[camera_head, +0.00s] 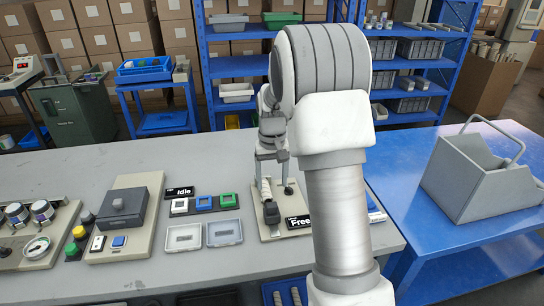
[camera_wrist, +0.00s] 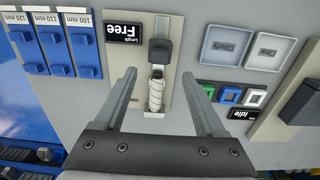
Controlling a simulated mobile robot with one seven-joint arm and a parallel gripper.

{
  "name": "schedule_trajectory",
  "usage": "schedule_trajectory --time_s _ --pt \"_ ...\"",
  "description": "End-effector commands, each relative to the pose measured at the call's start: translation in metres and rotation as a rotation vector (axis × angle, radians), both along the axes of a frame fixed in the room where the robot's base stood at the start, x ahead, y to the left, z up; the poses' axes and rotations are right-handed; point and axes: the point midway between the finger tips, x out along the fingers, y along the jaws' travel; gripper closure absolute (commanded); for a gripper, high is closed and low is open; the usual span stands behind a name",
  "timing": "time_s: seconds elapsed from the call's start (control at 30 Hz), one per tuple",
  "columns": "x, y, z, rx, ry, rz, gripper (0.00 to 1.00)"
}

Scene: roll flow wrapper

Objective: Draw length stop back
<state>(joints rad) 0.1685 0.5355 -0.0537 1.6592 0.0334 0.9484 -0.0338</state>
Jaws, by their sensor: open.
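The length stop stands on a beige plate (camera_wrist: 142,35) beside a black sign (camera_wrist: 123,30) reading "Length Free". It shows a black block (camera_wrist: 161,50) and a pale ribbed cylinder (camera_wrist: 156,96) in line with it. In the head view, the black block (camera_head: 271,213) sits nearer the bench's front edge than the ribbed cylinder (camera_head: 266,190). My gripper (camera_wrist: 159,74) is open, with one finger on each side of the ribbed cylinder and visible gaps on both sides. The finger height over the plate is hard to tell. My arm hides part of the plate's right side in the head view.
Blue blocks (camera_wrist: 57,48) marked in mm lie beside the plate. A dark box on a beige base (camera_head: 122,208) and gauges (camera_head: 37,247) are farther left. A grey bin (camera_head: 480,178) stands on the blue table.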

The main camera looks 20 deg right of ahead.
Motion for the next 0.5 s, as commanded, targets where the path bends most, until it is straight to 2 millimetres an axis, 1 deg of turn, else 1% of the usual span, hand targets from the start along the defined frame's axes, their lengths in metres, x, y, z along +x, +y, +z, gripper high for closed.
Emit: schedule_trajectory --time_s 0.03,0.2,0.33,0.4,0.5 --pt "0.001 0.000 0.015 -0.001 -0.004 0.000 0.28" --pt "0.000 0.000 0.051 0.000 -0.002 0.000 0.28" --pt "0.000 0.000 0.069 0.000 -0.001 0.000 0.28" --pt "0.000 0.000 0.075 0.000 0.000 0.000 0.28" --pt "0.000 0.000 0.080 0.000 0.001 0.000 0.28"
